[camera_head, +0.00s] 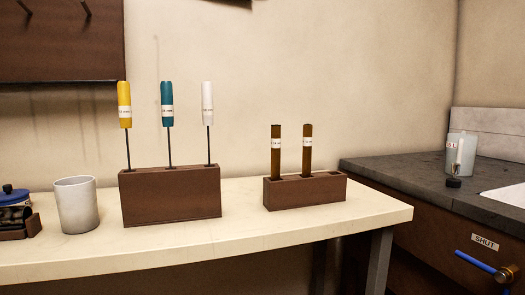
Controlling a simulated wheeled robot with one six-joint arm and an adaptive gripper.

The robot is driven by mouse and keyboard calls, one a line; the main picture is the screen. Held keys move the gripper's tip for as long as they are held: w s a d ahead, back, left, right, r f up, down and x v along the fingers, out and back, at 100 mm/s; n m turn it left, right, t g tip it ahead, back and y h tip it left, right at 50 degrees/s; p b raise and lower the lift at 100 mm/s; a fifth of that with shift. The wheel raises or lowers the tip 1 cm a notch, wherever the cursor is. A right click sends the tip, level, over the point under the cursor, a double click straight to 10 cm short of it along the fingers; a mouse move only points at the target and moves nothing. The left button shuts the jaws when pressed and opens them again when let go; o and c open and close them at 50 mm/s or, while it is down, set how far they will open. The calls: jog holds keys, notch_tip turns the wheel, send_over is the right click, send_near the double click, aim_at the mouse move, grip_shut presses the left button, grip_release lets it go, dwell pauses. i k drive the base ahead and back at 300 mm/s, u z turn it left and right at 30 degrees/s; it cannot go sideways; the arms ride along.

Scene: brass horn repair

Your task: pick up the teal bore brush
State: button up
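The teal bore brush (167,105) stands upright in the wooden block (171,198) on the cream table. It has a teal handle with a white label band and a thin dark rod going down into the block. It is the middle one of three, with a yellow-handled brush (124,105) to its left and a white-handled brush (207,103) to its right. The lower ends of all three are hidden inside the block. My gripper is not in view.
A white cup (76,204) stands left of the block, with a blue-lidded item (14,194) at the left edge. A smaller wooden rack (306,192) to the right holds two brown tubes (276,153). The cream table (250,236) is clear in front. A dark counter (415,176) adjoins at right.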

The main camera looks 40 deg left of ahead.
aim_at(167, 110)
jog(key=u, duration=2.2)
